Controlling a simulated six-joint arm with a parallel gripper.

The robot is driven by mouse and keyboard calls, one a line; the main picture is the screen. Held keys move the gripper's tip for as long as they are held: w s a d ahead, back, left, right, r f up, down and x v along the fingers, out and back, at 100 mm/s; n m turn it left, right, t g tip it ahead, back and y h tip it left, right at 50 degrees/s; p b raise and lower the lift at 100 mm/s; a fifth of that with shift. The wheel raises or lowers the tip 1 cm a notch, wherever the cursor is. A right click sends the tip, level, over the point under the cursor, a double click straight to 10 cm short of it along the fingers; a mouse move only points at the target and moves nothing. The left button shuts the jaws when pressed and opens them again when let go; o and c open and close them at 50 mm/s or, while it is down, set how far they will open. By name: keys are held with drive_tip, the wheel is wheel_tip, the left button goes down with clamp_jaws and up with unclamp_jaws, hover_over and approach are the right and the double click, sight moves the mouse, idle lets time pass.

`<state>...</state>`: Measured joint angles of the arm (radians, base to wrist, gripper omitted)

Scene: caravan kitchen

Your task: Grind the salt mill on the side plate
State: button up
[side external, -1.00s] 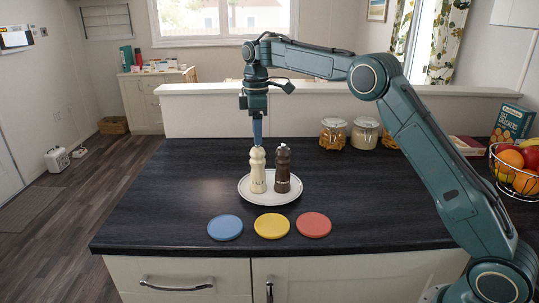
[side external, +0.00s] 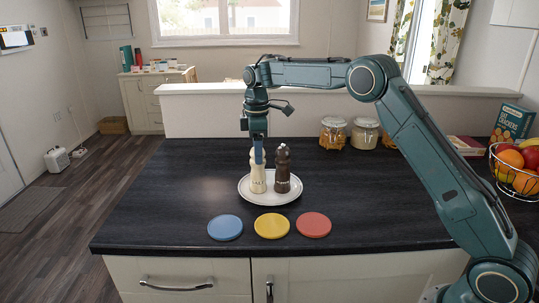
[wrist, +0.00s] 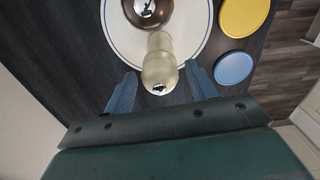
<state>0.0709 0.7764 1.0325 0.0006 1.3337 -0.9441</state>
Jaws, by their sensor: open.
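The cream salt mill (side external: 257,179) stands upright on the white side plate (side external: 268,199), beside the dark brown pepper mill (side external: 282,171). My gripper (side external: 258,155) points down over the salt mill, its fingers at the height of the mill's top. In the wrist view the two blue fingers (wrist: 162,88) are spread apart with the salt mill (wrist: 159,62) between them, a gap showing on each side. The pepper mill (wrist: 148,10) is cut off at the top of the wrist view.
Blue (side external: 225,227), yellow (side external: 272,226) and red (side external: 313,225) discs lie in front of the plate. Glass jars (side external: 365,133) stand by the low wall behind. A fruit basket (side external: 515,168) and a cracker box (side external: 511,123) are at right. The left worktop is clear.

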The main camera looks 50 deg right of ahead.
drive_tip(key=c, duration=0.8)
drive_tip(key=shift+f, duration=0.1)
drive_tip(key=m, duration=0.5)
drive_tip(key=shift+f+m, duration=0.1)
drive_tip(key=shift+m, duration=0.3)
drive_tip(key=m, duration=0.5)
drive_tip(key=shift+m, duration=0.4)
drive_tip(key=m, duration=0.6)
drive_tip(key=shift+f+m, duration=0.1)
drive_tip(key=shift+m, duration=0.2)
drive_tip(key=m, duration=0.7)
drive_tip(key=shift+s, duration=0.1)
drive_tip(key=shift+r, duration=0.25)
